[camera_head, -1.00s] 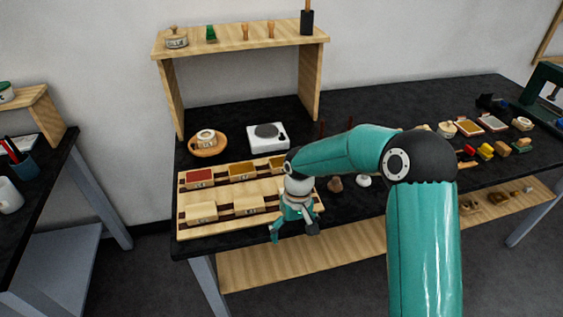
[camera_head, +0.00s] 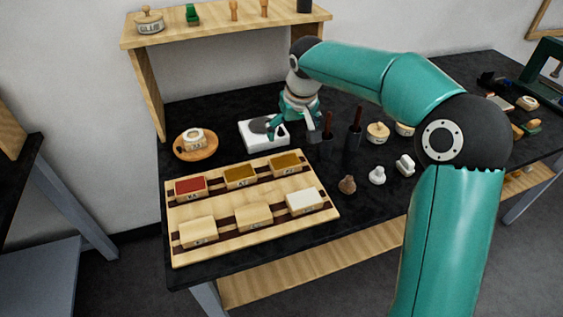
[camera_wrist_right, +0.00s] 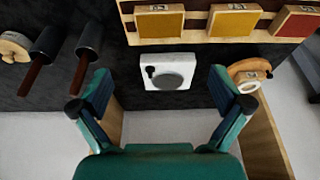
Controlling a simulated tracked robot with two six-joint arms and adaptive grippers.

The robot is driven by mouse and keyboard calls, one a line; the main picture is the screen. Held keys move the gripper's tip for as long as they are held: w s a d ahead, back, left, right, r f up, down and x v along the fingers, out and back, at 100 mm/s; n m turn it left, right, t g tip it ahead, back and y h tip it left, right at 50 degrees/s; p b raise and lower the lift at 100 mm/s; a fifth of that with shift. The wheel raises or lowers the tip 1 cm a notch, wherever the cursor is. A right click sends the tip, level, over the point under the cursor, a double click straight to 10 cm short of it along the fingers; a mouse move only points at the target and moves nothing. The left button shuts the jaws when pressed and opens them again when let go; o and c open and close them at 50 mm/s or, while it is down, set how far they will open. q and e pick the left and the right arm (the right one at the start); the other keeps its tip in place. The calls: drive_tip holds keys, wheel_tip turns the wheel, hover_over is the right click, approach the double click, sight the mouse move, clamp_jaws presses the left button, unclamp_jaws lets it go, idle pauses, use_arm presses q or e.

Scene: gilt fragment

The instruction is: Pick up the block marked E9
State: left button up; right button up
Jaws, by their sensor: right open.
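A wooden rack (camera_head: 172,215) on the black table holds several blocks in two rows. The back row has a red-topped block (camera_head: 190,187), an ochre one (camera_head: 240,175) and a darker mustard one (camera_head: 286,163). The front row has two plain wood blocks (camera_head: 198,231) (camera_head: 254,216) and a white-topped one (camera_head: 305,200). Their labels are too small to read, so I cannot tell which is E9. My right gripper (camera_head: 291,137) is open and empty, by the white scale behind the rack. The right wrist view shows its spread fingers (camera_wrist_right: 160,88) and the back-row blocks, including the red one (camera_wrist_right: 298,21).
The white scale (camera_head: 250,130) lies between the right fingers in the wrist view. A round wooden dish (camera_head: 183,154) holds a ring-shaped thing at left. Dark-handled tools (camera_head: 354,130) and small knobs (camera_head: 377,175) stand right of the rack. A wooden shelf (camera_head: 230,27) rises behind.

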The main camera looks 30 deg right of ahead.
hover_over(285, 161)
drive_tip(key=s, duration=0.2)
drive_tip(key=f, duration=0.9)
drive_tip(key=shift+w+a+f+p, duration=0.15)
drive_tip(key=shift+a+f+p, duration=0.1)
drive_tip(key=shift+p, duration=0.15)
drive_tip(key=shift+w+f, duration=0.1)
drive_tip(key=shift+f, duration=0.45)
drive_tip(key=p+x, duration=0.1)
drive_tip(key=x, duration=0.3)
drive_tip(key=shift+f+p, duration=0.15)
drive_tip(key=shift+p, duration=0.15)
drive_tip(key=shift+c, duration=0.2)
drive_tip(key=c, duration=0.8)
drive_tip(key=shift+c, duration=0.2)
